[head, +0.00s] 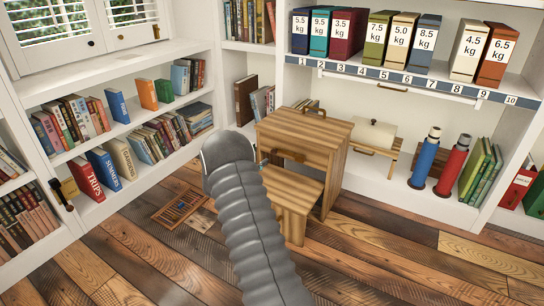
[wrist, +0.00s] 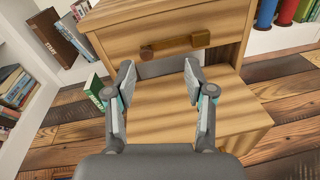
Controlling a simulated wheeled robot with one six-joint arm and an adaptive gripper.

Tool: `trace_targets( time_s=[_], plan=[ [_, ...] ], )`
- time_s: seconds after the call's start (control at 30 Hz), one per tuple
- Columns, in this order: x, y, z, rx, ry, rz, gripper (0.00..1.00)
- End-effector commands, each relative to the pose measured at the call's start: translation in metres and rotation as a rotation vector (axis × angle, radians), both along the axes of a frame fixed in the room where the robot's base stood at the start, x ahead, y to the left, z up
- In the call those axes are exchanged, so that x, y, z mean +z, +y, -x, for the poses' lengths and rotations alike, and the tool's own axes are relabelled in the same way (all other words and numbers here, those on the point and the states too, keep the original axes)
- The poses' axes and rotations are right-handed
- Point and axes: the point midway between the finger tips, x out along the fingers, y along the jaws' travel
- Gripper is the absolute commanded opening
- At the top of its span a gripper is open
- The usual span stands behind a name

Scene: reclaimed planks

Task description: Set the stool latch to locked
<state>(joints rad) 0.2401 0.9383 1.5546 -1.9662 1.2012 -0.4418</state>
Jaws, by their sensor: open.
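The striped wooden step stool (head: 300,135) stands on the plank floor, with a lower step (head: 292,195) in front. In the wrist view its upright face (wrist: 120,35) carries a brown horizontal bar (wrist: 190,42) with a darker round knob (wrist: 147,53) at its left end. This looks like the latch; I cannot tell its setting. The bar also shows in the head view (head: 288,155). My gripper (wrist: 158,68) is open and empty, its fingers over the lower step, with the knob beyond the gap between them. In the head view my grey arm hides most of it.
White bookshelves (head: 130,95) stand at left and behind. Red and blue bottles (head: 425,158) and a small wooden stand with a white box (head: 373,137) fill the lower shelf at right. A slatted wooden piece (head: 180,208) lies on the floor at left. The front-right floor is clear.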

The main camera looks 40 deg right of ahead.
Motion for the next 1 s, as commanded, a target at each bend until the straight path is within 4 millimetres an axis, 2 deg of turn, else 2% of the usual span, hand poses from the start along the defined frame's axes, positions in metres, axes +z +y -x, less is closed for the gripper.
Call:
trace_targets(
  time_s=[0.03,0.1,0.27,0.47,1.0],
  plan=[
    [-0.02,-0.003,-0.007,0.025,0.034,0.028,0.54],
    [-0.037,-0.006,-0.015,0.057,0.067,0.063,0.54],
    [-0.059,-0.008,-0.025,0.101,0.111,0.109,0.54],
    [-0.064,-0.02,-0.032,0.11,0.119,0.119,0.54],
    [-0.064,-0.107,-0.068,0.109,0.117,0.118,0.54]
  ],
)
